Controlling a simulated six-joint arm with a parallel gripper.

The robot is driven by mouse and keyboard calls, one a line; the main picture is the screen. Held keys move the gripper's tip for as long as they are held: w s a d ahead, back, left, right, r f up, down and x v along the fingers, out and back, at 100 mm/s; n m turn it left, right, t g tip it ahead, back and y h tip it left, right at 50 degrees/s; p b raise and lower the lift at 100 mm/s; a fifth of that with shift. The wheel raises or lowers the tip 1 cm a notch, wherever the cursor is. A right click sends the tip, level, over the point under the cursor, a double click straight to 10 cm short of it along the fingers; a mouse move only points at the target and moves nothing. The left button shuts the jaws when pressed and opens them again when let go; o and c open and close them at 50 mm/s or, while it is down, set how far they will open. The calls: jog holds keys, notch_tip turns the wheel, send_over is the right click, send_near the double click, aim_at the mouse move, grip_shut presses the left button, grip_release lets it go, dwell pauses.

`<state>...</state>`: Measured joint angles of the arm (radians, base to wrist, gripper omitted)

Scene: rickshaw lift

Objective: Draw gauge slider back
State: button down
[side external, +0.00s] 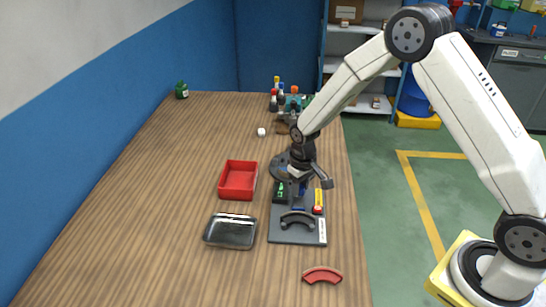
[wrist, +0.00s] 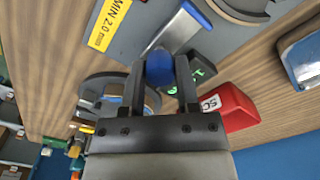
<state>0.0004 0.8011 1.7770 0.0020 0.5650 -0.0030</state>
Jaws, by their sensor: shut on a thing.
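The gauge is a grey board (side external: 310,236) near the table's right edge, with a yellow "MIN 2.0" label (wrist: 108,22) and a small unit with green markings (wrist: 204,72). A pale metal slider bar (wrist: 175,32) runs along the board and has a blue end. A dark curved part (side external: 297,217) lies on the board's near half. My gripper (side external: 299,188) reaches down over the board's far half. In the wrist view my gripper (wrist: 160,68) is shut on a round blue knob (wrist: 158,70), between its fingertips. The fingers partly hide the knob's base.
A red tray (side external: 238,194) and a dark, shiny tray (side external: 230,243) stand left of the board. A red curved piece (side external: 322,275) lies in front. A round grey base (side external: 278,168) and a cluster of coloured items (side external: 284,98) stand behind.

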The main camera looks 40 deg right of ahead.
jog(key=shift+w+d+r, duration=0.1)
jog(key=shift+w+d, duration=1.05)
jog(key=shift+w, duration=0.05)
jog(key=shift+c, duration=1.7)
grip_release()
notch_tip(320, 180, up, 8)
jog(key=shift+s, duration=0.1)
jog(key=s+a+r+t, duration=0.1)
jog(key=s+r, duration=0.1)
jog(key=s, duration=0.7)
jog(key=s+a+r+t, duration=0.1)
jog(key=s+r, duration=0.1)
jog(key=s, duration=0.8)
jog(key=shift+s+a+r+t, duration=0.15)
jog(key=shift+s+t, duration=0.15)
